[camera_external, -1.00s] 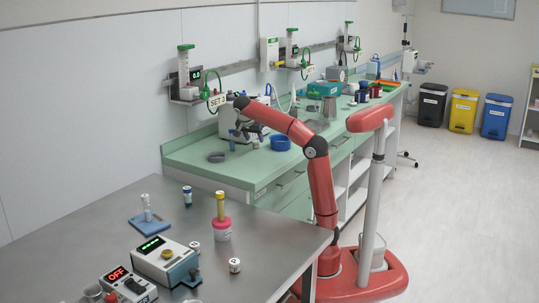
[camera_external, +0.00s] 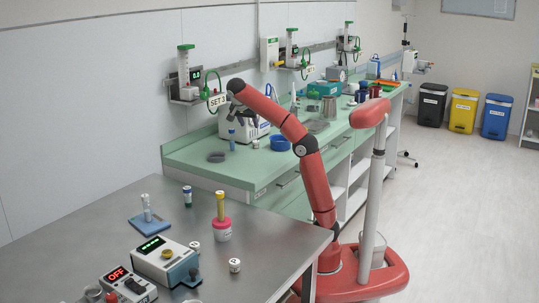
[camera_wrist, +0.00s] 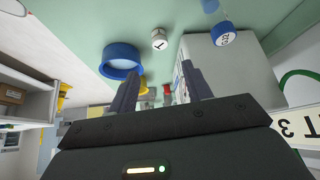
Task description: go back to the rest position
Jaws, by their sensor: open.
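My gripper (camera_wrist: 160,90) is open and empty in the wrist view, its two dark fingers apart with nothing between them up close. In the external view my red arm reaches up over the green counter (camera_external: 195,155), and my gripper (camera_external: 232,112) hangs at its end near the wall side. It is in front of the white device on the counter and partly blends with it, so the gap there is hard to judge. A blue ring-shaped bowl (camera_wrist: 119,60) and a small white-capped vial (camera_wrist: 159,39) show beyond the fingers in the wrist view.
The blue bowl (camera_external: 281,143) stands on the counter beside my arm. A SET 3 sign (camera_external: 217,100) and a wall rail unit are close to my gripper. The steel table (camera_external: 110,215) in front holds several vials and devices.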

